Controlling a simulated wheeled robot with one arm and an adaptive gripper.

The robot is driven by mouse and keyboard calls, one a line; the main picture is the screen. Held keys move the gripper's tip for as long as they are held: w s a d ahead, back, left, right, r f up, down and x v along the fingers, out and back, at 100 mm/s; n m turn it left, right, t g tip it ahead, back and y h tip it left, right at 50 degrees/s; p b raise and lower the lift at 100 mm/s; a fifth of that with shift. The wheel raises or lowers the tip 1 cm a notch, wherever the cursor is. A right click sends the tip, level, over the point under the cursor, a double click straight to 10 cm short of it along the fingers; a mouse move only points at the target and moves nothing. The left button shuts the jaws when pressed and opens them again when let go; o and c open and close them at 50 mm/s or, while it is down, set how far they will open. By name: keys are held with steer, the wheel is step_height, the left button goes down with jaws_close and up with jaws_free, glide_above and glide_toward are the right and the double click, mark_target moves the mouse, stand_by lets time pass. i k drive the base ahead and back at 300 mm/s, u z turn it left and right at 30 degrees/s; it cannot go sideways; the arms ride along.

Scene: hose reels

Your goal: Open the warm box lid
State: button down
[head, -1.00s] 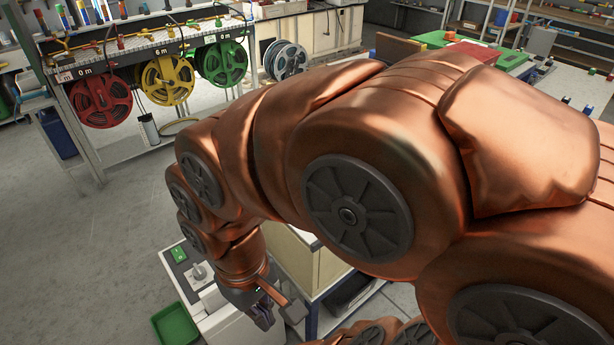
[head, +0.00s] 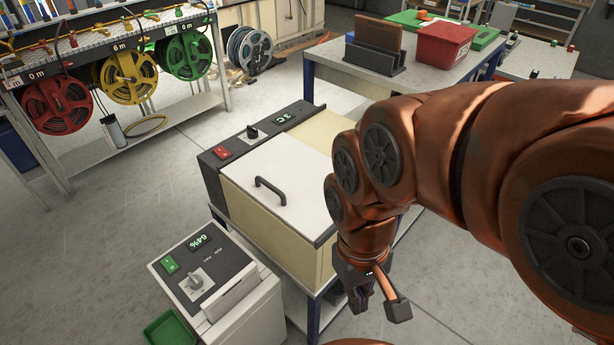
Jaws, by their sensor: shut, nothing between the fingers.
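The warm box is probably the cream box (head: 262,232) on a stand in the middle of the head view. Its white lid (head: 270,165) lies flat and closed, with a black bar handle (head: 270,189) on top. A dark panel along its back edge carries a red switch (head: 221,152), a black knob and a small green display. My gripper (head: 360,302) hangs pointing down beside the box's front right corner, apart from the handle. Its fingers are shut and look empty, though they are small and dark here. My arm hides part of the box's right side.
A white machine (head: 215,285) with a 64% display stands at the front left, beside a green bin (head: 172,329). A table (head: 400,77) with a red bin (head: 445,45) stands behind. Hose reels (head: 127,77) hang at the back left. Open floor lies left of the box.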

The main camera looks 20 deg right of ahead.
mark_target(286, 175)
steer(key=z, duration=0.05)
steer(key=i, duration=0.35)
steer(key=u, duration=1.5)
